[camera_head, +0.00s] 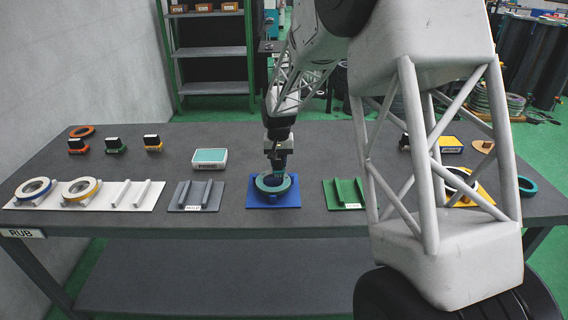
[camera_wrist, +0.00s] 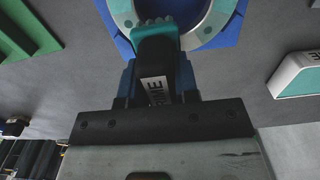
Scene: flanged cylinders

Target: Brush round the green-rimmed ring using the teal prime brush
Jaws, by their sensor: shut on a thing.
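My gripper (camera_head: 278,156) is shut on the teal brush (camera_wrist: 155,55), whose dark body carries a partly readable white label. The gripper points down over the blue holder (camera_head: 252,199) at the table's middle. A ring with a green-teal rim (camera_head: 267,190) lies flat on this holder. In the wrist view the ring (camera_wrist: 212,22) shows only partly, at the top edge. The brush's pale bristle end overlaps the ring's near side there. I cannot tell whether the bristles touch it.
A white rack (camera_head: 145,199) at left holds a blue-rimmed ring and a yellow-rimmed ring. A grey cradle (camera_head: 190,196) and a green cradle (camera_head: 338,196) flank the blue holder. A white-and-teal box (camera_head: 210,159) stands behind. Several small brushes stand at back left. My arm hides part of the right side.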

